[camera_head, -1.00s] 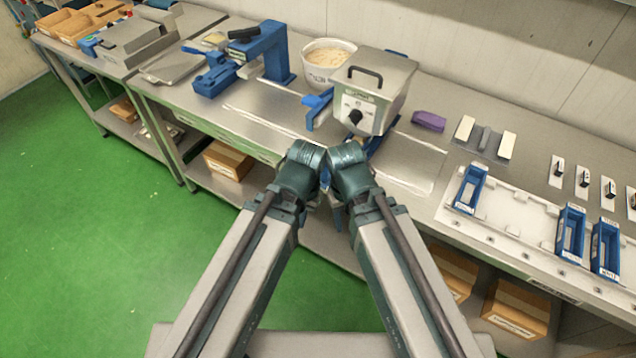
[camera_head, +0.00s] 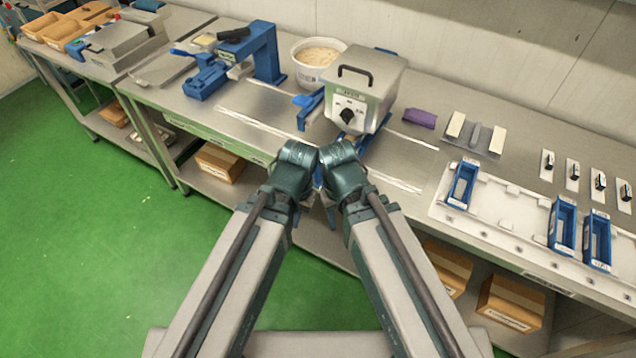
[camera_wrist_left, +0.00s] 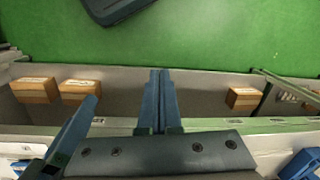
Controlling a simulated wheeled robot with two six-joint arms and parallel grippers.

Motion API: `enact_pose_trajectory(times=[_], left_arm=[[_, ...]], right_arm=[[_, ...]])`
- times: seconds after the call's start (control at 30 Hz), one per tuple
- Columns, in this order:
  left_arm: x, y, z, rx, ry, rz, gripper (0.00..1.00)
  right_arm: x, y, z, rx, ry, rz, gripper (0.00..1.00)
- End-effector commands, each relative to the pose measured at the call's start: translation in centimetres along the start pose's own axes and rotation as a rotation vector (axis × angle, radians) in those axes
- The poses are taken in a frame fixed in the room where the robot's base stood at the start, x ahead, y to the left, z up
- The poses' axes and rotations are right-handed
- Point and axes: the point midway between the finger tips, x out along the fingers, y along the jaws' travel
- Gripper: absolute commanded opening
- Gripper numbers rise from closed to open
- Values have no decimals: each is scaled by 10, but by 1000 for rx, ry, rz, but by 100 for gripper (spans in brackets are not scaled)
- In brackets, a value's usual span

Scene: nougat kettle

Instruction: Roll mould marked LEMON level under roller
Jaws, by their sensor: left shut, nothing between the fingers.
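Three blue moulds are in the head view: one (camera_head: 462,185) at the left of the white tray, two (camera_head: 562,225) (camera_head: 597,240) at its right end. Their labels are too small to read, so I cannot tell which says LEMON. A steel machine (camera_head: 372,85) with a handle and knob stands mid-bench; its underside, with blue parts, is partly hidden by my arms. My left gripper (camera_head: 298,216) is low before the bench edge; its fingers show shut and empty in the left wrist view (camera_wrist_left: 159,100). My right gripper (camera_head: 331,212) is beside it, its fingers mostly hidden.
A white tray (camera_head: 495,235) lies along the bench front at right. A bowl of pale mix (camera_head: 317,52), a blue press (camera_head: 264,50) and a purple block (camera_head: 419,118) stand behind. Cardboard boxes (camera_head: 512,302) sit on the lower shelf. Green floor is clear.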

Motion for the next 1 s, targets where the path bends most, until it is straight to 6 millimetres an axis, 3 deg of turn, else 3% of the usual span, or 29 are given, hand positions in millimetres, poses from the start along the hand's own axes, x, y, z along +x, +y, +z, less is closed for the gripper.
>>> enact_pose_trajectory(times=[0.1,0.17,0.23,0.4,0.47,0.6,0.7,1.0], left_arm=[[0,0,0,0,0,0,0],[-2,0,-2,0,1,1,11],[-12,-2,-19,0,5,6,23],[-59,-9,-104,-5,28,42,54],[-73,-11,-132,-7,37,57,62],[-94,-15,-177,-9,51,83,62],[-99,-17,-192,-10,56,93,62],[-93,-16,-193,-11,58,96,62]], right_arm=[[0,0,0,0,0,0,50],[-2,0,0,0,0,0,50],[-11,2,1,0,0,2,50],[-54,7,3,4,0,4,50],[-66,7,4,5,0,2,50],[-85,8,5,8,0,-1,50],[-90,8,5,9,0,-2,50],[-84,8,5,9,0,-2,50]])
